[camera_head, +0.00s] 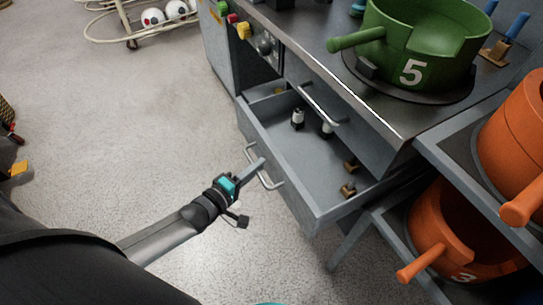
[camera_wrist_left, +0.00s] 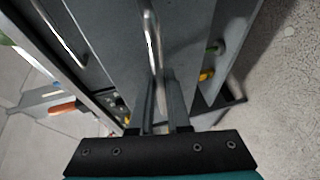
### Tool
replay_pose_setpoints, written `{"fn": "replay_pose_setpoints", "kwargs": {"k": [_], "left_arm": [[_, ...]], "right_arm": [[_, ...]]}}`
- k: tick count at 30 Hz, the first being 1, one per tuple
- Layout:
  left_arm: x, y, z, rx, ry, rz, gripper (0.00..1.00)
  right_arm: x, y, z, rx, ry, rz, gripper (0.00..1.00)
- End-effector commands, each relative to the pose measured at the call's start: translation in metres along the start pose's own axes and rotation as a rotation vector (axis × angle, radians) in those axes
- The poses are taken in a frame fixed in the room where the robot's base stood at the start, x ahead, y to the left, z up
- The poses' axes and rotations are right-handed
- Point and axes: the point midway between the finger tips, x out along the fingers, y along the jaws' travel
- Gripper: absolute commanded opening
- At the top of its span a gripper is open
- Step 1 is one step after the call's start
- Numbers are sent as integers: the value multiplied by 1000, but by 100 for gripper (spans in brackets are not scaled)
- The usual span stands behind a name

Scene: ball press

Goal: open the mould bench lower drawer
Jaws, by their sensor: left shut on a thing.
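The lower drawer (camera_head: 300,203) of the grey mould bench is pulled well out, its inside showing in the head view. A silver bar handle (camera_head: 268,181) is on its front. My left gripper (camera_head: 256,166) is at this handle, shut on it. In the left wrist view the fingers (camera_wrist_left: 164,100) close around the bar handle (camera_wrist_left: 152,40). The drawer holds small dark bottles (camera_head: 298,118) and small brown parts (camera_head: 348,189). An upper drawer handle (camera_head: 320,104) is above it. My right gripper is not in view.
A green mould marked 5 (camera_head: 425,45) sits on the bench top. Orange moulds (camera_head: 445,240) stand on a shelf rack at right, close to the drawer's side. A ball cart (camera_head: 140,20) stands at the back left. The floor left of the drawer is clear.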

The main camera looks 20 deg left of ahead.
Motion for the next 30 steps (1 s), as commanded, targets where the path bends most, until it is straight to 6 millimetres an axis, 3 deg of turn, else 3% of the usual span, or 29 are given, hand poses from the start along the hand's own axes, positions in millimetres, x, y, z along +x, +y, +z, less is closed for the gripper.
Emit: {"fn": "replay_pose_setpoints", "kwargs": {"k": [6,15,21,30], "left_arm": [[-53,-11,-22,4,-1,-7,0],[-108,-24,-45,3,0,-3,0],[-127,-28,-53,2,-1,0,0],[-135,-30,-56,0,0,2,0]], "right_arm": [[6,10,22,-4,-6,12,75],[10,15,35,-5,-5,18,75],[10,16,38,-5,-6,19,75],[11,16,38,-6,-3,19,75]]}}
